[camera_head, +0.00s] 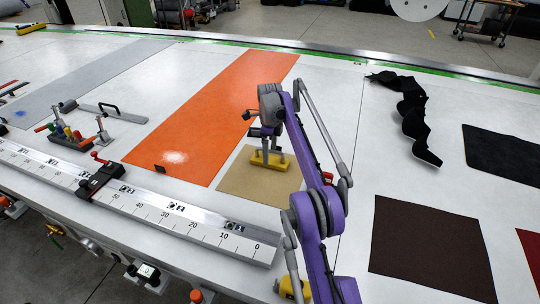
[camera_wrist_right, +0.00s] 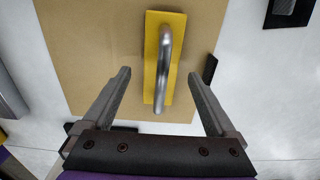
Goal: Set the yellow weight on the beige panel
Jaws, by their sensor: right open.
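The yellow weight (camera_head: 262,162), a flat yellow bar with a grey metal handle, lies on the beige panel (camera_head: 243,190). In the right wrist view the yellow weight (camera_wrist_right: 151,58) rests within the beige panel (camera_wrist_right: 83,40), its handle standing up toward the camera. My right gripper (camera_head: 270,150) is just above the weight. In the right wrist view its two fingers (camera_wrist_right: 160,88) are spread on either side of the weight, apart from the handle. My left gripper is not in view.
An orange panel (camera_head: 225,108) lies to the left of the beige one. A ruler rail (camera_head: 150,208) runs along the front edge, with a red and black clamp (camera_head: 100,180). Dark brown panel (camera_head: 430,245) and crumpled black cloth (camera_head: 412,110) lie to the right. White table is clear between them.

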